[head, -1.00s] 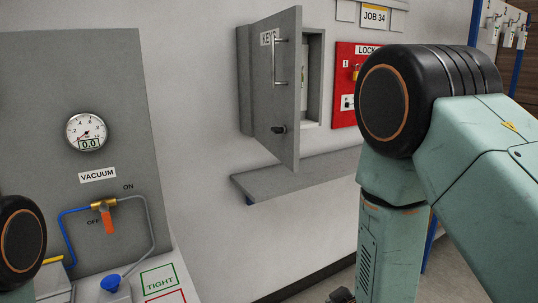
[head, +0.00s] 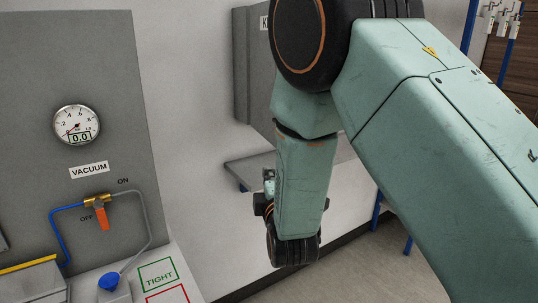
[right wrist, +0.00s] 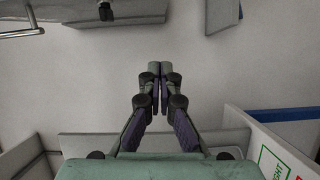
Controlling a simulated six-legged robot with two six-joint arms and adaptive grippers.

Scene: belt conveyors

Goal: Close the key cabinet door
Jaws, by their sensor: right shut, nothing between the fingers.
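The grey key cabinet (head: 241,62) is on the wall in the head view. Its door (head: 259,85) shows only as a strip with part of its label, and my right arm hides the rest, so its opening angle is unclear here. In the right wrist view, a grey panel that looks like the door (right wrist: 140,14) crosses the top left, with a bar handle (right wrist: 22,34) and a dark knob (right wrist: 105,11). My right gripper (right wrist: 159,68) is shut and empty, its tips apart from the panel. In the head view its fingers are mostly hidden. My left gripper is out of view.
A grey shelf (head: 243,167) sits below the cabinet. A vacuum panel (head: 95,225) with gauge (head: 77,125) and orange valve handle (head: 102,217) stands at left. Bare wall lies between panel and cabinet.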

